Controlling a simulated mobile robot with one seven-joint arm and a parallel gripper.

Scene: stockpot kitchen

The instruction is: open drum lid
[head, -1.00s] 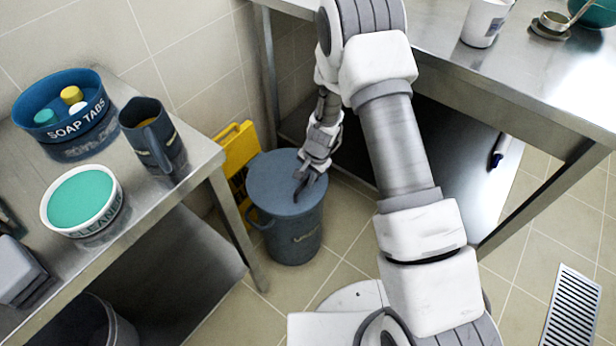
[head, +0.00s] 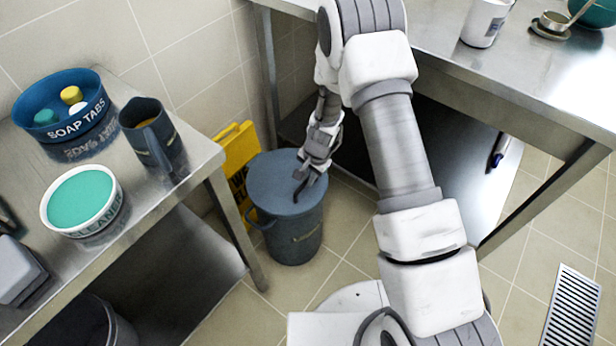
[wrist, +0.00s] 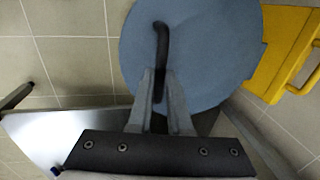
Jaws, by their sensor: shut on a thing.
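The blue-grey drum (head: 293,240) stands on the tiled floor between the two steel tables. Its round flat lid (head: 276,176) sits on top and looks level and closed. In the wrist view the lid (wrist: 205,45) fills the upper middle, with a dark curved handle (wrist: 160,40) on it. My gripper (head: 304,182) is at the right part of the lid in the head view. In the wrist view my gripper (wrist: 160,98) has its fingers close together on the near end of the handle. The fingers partly hide the handle.
A yellow floor sign (head: 238,155) stands behind the drum, against the wall. The left table holds a soap tabs tub (head: 75,128), a jug (head: 160,140) and a cleaner tub (head: 85,200). A steel table (head: 470,85) is close on the right.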

